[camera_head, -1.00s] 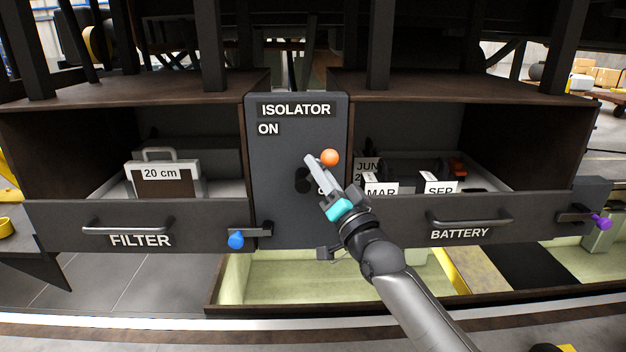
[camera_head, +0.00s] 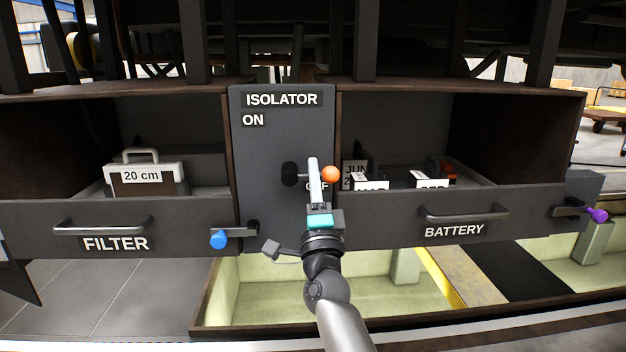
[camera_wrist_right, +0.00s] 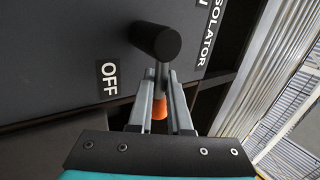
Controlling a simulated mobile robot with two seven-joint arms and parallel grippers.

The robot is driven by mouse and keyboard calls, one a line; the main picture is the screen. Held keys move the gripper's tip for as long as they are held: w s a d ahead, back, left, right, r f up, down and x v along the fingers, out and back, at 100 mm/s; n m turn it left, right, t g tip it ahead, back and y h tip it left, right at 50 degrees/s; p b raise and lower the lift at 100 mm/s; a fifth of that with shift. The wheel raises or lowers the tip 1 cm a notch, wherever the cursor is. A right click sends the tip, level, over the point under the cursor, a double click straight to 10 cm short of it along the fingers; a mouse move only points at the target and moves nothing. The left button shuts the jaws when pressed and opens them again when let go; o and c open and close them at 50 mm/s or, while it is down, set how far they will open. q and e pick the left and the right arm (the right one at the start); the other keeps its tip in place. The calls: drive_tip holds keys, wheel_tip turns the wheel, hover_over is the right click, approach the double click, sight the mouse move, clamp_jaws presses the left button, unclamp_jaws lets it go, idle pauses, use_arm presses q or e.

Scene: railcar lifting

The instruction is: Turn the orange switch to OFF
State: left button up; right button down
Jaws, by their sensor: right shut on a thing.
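The orange switch's ball (camera_head: 330,174) is at the right end of its lever, on the grey isolator panel (camera_head: 265,150). The lever's black hub (camera_head: 290,173) is left of the ball, and the lever points about level to the right. The ON label (camera_head: 253,120) is at upper left; the OFF label (camera_head: 317,187) is partly hidden behind my gripper. My right gripper (camera_head: 315,168) is shut on the lever. In the right wrist view the lever and orange ball (camera_wrist_right: 158,108) are between the fingers (camera_wrist_right: 163,95), below the black hub (camera_wrist_right: 155,42). My left gripper is out of view.
The filter drawer (camera_head: 180,228) with a blue knob (camera_head: 218,239) is at left, holding a 20 cm case (camera_head: 143,177). The battery drawer (camera_head: 400,232) with labelled batteries is at right, with a purple knob (camera_head: 598,215) beyond it. A pit lies below.

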drive_tip(key=shift+f+m+h, duration=0.2)
drive_tip(key=shift+m+h, duration=0.4)
drive_tip(key=shift+m, duration=0.1)
drive_tip(key=c, duration=0.8)
unclamp_jaws()
drive_tip(key=shift+c, duration=0.2)
drive_tip(key=b+v, duration=0.1)
drive_tip(key=v, duration=1.4)
drive_tip(key=shift+s, duration=0.15)
